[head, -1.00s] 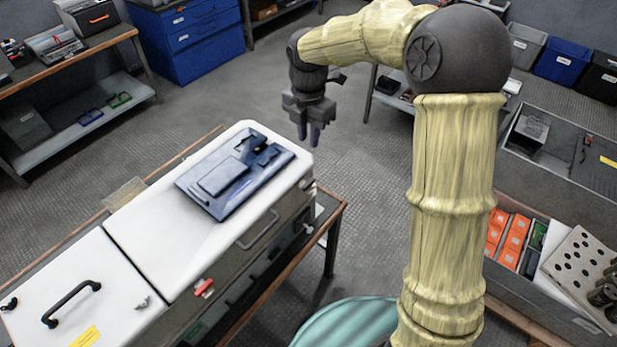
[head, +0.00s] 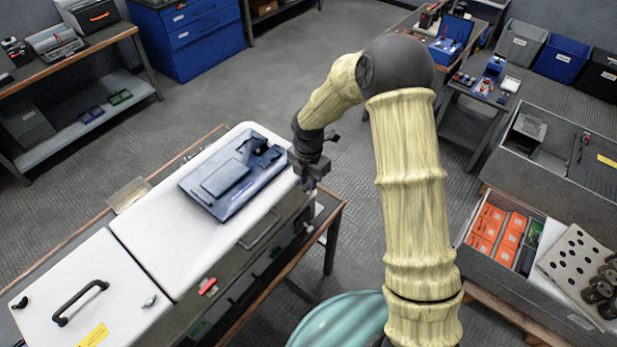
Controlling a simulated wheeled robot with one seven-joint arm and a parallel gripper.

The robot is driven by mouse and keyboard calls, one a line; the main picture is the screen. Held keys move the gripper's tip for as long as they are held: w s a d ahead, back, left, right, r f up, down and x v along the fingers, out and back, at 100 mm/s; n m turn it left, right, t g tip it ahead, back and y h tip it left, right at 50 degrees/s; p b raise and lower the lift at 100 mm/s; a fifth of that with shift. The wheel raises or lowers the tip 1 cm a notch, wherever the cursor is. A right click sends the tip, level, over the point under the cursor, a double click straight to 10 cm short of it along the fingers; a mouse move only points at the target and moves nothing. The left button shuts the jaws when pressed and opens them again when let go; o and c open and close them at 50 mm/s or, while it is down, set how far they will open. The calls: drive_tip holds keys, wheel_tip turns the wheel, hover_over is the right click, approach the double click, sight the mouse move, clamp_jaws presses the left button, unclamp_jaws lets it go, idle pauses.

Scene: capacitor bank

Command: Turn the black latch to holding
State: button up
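A long white cabinet (head: 180,235) stands on a wood-edged bench. Near the right end of its front face is a small dark fitting (head: 304,217), which may be the black latch; its shape and setting are too small to tell. My gripper (head: 309,184) points down beside the cabinet's right end, just above this fitting. I cannot tell whether it touches anything. Its fingers are small and dark, and their gap is not clear. I see nothing held. My gripper and wrist cover part of the cabinet's right corner.
A blue-grey panel (head: 222,184) lies on the cabinet top. A grey handle (head: 259,231) and a red lever (head: 207,287) are on its front edge. A black handle (head: 80,302) is on the left lid.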

drive_tip(key=shift+f, duration=0.2)
drive_tip(key=shift+c, duration=0.4)
clamp_jaws()
